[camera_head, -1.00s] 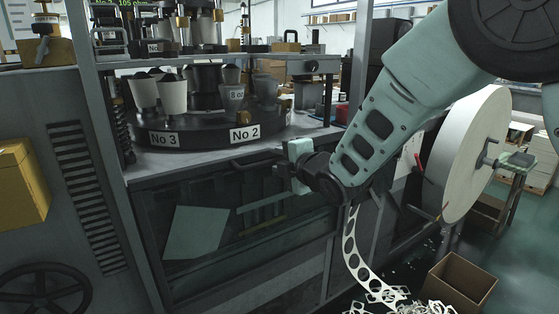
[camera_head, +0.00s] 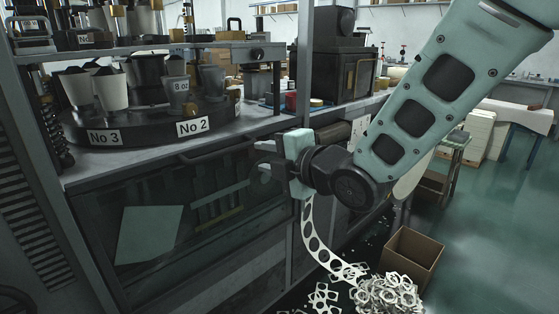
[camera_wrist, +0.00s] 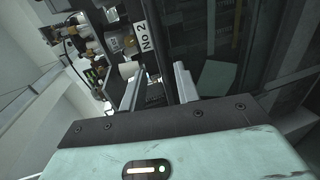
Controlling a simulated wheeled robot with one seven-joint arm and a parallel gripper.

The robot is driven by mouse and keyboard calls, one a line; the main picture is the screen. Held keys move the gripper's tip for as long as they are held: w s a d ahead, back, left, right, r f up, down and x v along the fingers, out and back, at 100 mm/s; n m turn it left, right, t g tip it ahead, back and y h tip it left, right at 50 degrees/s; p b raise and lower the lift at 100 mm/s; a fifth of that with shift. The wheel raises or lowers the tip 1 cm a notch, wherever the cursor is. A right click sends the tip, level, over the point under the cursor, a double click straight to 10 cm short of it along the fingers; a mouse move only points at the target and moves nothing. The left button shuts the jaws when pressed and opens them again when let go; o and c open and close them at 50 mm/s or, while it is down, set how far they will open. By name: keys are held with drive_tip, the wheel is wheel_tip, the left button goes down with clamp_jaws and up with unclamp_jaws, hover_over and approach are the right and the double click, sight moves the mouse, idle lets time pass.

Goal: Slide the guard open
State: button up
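The guard (camera_head: 150,235) is a dark see-through panel on the machine's lower front, below the round turret. It appears closed across the opening. Its dark bar handle (camera_head: 205,156) runs along the top edge. My gripper (camera_head: 264,158) is at the right end of this handle, with its fingers pointing left toward the machine. In the wrist view, the two fingers of my gripper (camera_wrist: 157,92) stand apart, with a dark bar running ahead between or just beyond them. I cannot tell whether they touch the handle. The pale green sheet (camera_head: 148,234) shows behind the guard.
The turret (camera_head: 150,125) carries several cups above the guard. A machine post (camera_head: 303,70) stands behind my gripper.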

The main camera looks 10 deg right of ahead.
drive_tip(key=shift+v, duration=1.75)
drive_tip(key=s+d+f+m+g+h, duration=0.2)
drive_tip(key=s+f+m+g+h, duration=0.15)
drive_tip(key=s+m, duration=0.35)
drive_tip(key=s+d+f+m+g+h, duration=0.2)
drive_tip(key=s+f+m+g, duration=0.25)
drive_tip(key=s, duration=0.55)
drive_tip(key=s+d+f+m+g+h, duration=0.2)
drive_tip(key=s+f+m+g+h, duration=0.1)
drive_tip(key=s+m+g, duration=0.4)
wheel_tip(320, 180, up, 14)
drive_tip(key=s+n+t+p, duration=0.1)
drive_tip(key=t+p, duration=0.1)
drive_tip(key=p, duration=1.1)
drive_tip(key=shift+s+f+p, duration=0.2)
drive_tip(key=shift+s+p, duration=0.1)
